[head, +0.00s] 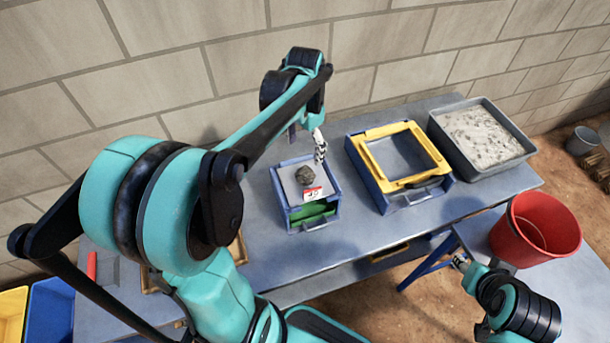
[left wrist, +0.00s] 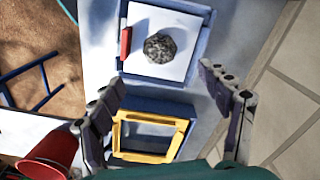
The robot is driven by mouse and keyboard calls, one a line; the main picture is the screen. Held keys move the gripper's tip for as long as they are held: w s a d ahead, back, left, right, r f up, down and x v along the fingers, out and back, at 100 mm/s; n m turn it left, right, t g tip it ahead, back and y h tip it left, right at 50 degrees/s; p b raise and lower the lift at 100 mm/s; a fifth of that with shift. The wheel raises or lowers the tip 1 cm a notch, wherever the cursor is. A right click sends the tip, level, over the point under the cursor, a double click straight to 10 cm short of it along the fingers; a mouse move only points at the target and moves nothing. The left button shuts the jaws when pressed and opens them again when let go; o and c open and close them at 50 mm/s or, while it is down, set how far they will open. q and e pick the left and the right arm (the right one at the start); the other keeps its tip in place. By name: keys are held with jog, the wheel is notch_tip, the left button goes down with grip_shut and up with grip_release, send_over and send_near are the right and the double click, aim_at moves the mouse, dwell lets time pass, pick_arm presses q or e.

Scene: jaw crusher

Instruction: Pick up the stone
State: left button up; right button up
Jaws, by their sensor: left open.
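The stone (head: 305,177) is a small, dark grey, rough lump on the pale top plate of a blue box-like machine (head: 289,216). In the left wrist view the stone (left wrist: 159,48) lies on the white plate, beyond my fingertips and between their lines. My left gripper (head: 320,147) is just above and behind the stone in the head view, apart from it. Its fingers stand wide open and empty in the left wrist view (left wrist: 163,82). My right gripper (head: 460,262) is low at the right near the red bucket; its jaws are too small to read.
Right of the machine are a blue box with a yellow frame (head: 384,183) and a grey tray of pale gravel (head: 527,155). A red bucket (head: 512,246) stands front right. A brick wall (head: 160,45) is behind.

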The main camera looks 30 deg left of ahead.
aim_at(305, 170)
pick_arm(q)
jog(key=n, duration=0.3)
jog(key=f+n, duration=0.1)
jog(key=n, duration=0.2)
jog(key=shift+f+n, duration=0.15)
jog(key=shift+n, duration=0.15)
jog(key=n, duration=0.3)
jog(key=shift+f, duration=0.3)
jog(key=n, duration=0.3)
jog(key=f+n, duration=0.1)
jog(key=n, duration=0.2)
jog(key=shift+s, duration=0.1)
jog(key=n, duration=0.2)
jog(key=f+n, duration=0.1)
jog(key=n, duration=0.2)
jog(key=shift+s+d, duration=0.1)
jog(key=shift+f+n, duration=0.1)
jog(key=shift+n, duration=0.5)
jog(key=f+b, duration=0.1)
jog(key=f, duration=0.1)
jog(key=f+b, duration=0.1)
jog(key=f, duration=0.4)
jog(key=shift+w+f+b, duration=0.25)
jog(key=shift+f+b, duration=0.1)
jog(key=shift+b, duration=0.05)
jog(key=shift+c, duration=1.1)
jog(key=shift+r, duration=0.1)
jog(key=c, duration=1.5)
